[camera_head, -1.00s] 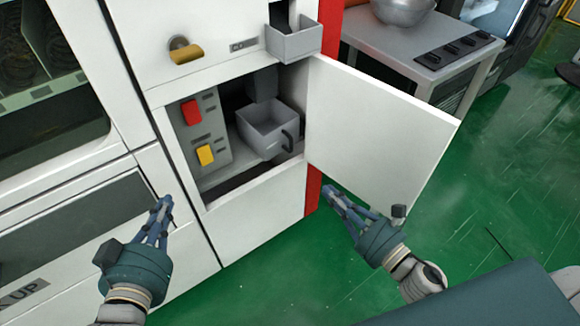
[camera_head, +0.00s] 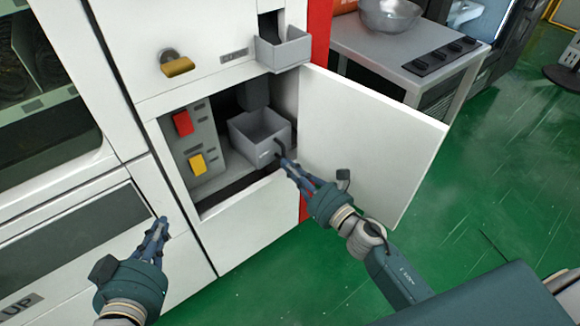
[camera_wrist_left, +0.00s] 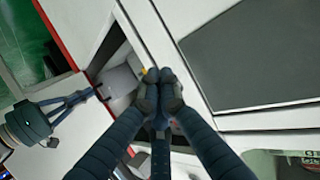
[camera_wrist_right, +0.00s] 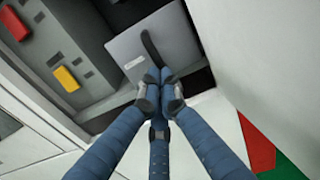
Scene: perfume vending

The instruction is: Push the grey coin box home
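The grey coin box (camera_head: 262,132) is an open-topped bin with a dark handle on its front. It sits inside the open compartment of the white machine, right of a panel with red and yellow switches. My right gripper (camera_head: 287,163) has its fingertips together at the lower end of the handle; the right wrist view shows the box (camera_wrist_right: 150,50) just beyond the tips (camera_wrist_right: 160,76). I cannot tell whether they touch it. My left gripper (camera_head: 160,226) is shut and empty, in front of the machine's lower left panel. The box also shows in the left wrist view (camera_wrist_left: 120,80).
The white compartment door (camera_head: 370,145) stands open to the right, behind my right gripper. A small grey tray (camera_head: 283,50) juts out above the compartment. A brass padlock (camera_head: 177,66) hangs at upper left. Green floor lies open at lower right.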

